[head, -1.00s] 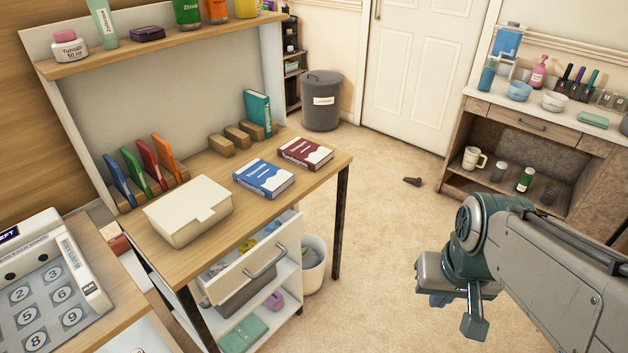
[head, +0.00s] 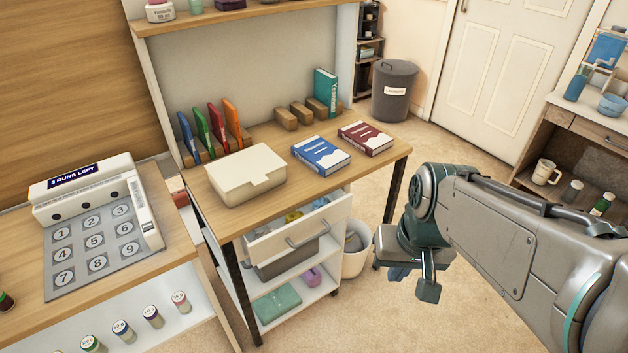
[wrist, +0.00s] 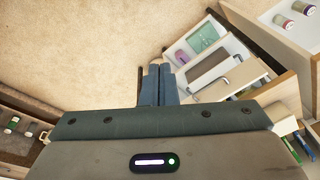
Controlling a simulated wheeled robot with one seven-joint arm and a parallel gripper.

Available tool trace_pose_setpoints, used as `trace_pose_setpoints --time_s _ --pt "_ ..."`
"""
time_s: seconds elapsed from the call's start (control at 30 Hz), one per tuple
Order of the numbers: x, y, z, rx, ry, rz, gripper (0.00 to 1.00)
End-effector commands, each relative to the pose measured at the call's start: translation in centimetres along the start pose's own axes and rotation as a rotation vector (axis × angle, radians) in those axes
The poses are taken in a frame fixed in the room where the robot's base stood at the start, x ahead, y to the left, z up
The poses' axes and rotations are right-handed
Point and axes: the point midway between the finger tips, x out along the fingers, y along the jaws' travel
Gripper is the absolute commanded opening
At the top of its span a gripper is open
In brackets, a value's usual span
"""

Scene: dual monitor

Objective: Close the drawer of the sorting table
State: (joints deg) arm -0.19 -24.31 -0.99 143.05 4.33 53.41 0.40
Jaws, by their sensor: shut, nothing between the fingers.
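The sorting table (head: 378,163) has a wooden top and dark legs. Its white drawer (head: 275,243) is pulled out under the top, with a grey bar handle on its front and small coloured items inside. In the wrist view the drawer (wrist: 238,86) lies right of my fingers. My gripper (head: 398,273) is to the right of the drawer in the head view, apart from it and partly hidden by my arm. In the wrist view my gripper (wrist: 157,70) has its blue-grey fingers together, with nothing between them.
A white bin (head: 356,255) stands by the table's right leg. A cream box (head: 245,175) and two books (head: 320,154) lie on top. A keypad desk (head: 190,250) is at left, a wooden cabinet (head: 570,120) at right. Carpet is free between.

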Motion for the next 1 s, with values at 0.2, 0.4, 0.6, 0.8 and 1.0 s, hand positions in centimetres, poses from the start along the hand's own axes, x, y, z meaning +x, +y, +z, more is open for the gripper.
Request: trace_pose_setpoints --time_s 0.2,0.4,0.6,0.8,1.0 --pt "7.2 -3.3 1.7 0.362 -0.197 -0.267 0.00" --pt "11.7 -7.4 0.5 0.781 -0.400 -0.583 0.00" --pt "15.1 -8.8 -4.0 1.197 -0.556 -0.910 0.00" --pt "18.5 -6.2 -10.2 1.589 -0.636 -1.254 0.00" --pt "21.2 -1.3 -14.7 1.861 -0.627 -1.537 0.00"
